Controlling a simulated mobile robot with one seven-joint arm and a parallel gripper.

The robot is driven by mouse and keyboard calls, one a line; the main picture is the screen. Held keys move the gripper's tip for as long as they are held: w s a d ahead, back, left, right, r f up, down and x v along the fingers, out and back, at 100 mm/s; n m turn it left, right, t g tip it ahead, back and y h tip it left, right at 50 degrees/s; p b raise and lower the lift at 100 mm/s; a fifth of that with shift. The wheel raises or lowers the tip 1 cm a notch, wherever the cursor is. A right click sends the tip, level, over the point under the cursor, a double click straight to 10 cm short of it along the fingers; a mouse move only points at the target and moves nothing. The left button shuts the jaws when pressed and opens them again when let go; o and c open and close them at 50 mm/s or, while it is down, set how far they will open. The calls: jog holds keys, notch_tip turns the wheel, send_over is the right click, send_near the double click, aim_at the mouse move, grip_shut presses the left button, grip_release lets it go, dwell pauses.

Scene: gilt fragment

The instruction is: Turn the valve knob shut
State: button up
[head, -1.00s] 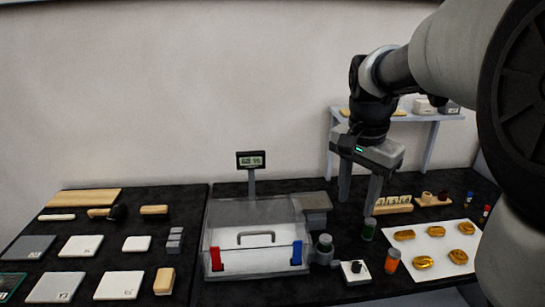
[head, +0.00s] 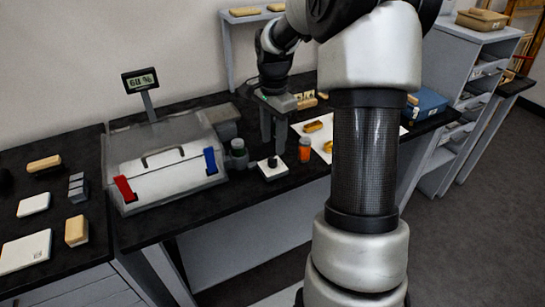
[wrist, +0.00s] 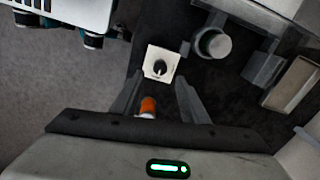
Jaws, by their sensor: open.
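The valve knob, a small black knob (head: 271,162) on a white square base (head: 283,172), stands on the black bench to the right of the clear box. In the wrist view the knob (wrist: 160,67) and its base (wrist: 152,54) lie just beyond my fingertips, near the middle. My gripper (head: 274,147) is open and points down above the bench, behind the knob in the head view. In the wrist view its two fingers (wrist: 158,84) are spread, with nothing held. How the knob is turned is too small to tell.
An orange jar (head: 304,150) stands close to the right of the knob, and a grey cylinder (head: 238,148) to its left. The clear box (head: 165,195) has red and blue clips. A display (head: 141,80) stands behind it. Gold pieces (head: 314,127) lie on a white sheet at right.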

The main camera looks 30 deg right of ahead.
aim_at(273, 159)
notch_tip(273, 159, down, 6)
jog(key=shift+f+b, duration=0.1)
jog(key=shift+b, duration=0.25)
jog(key=shift+c, duration=0.4)
grip_shut()
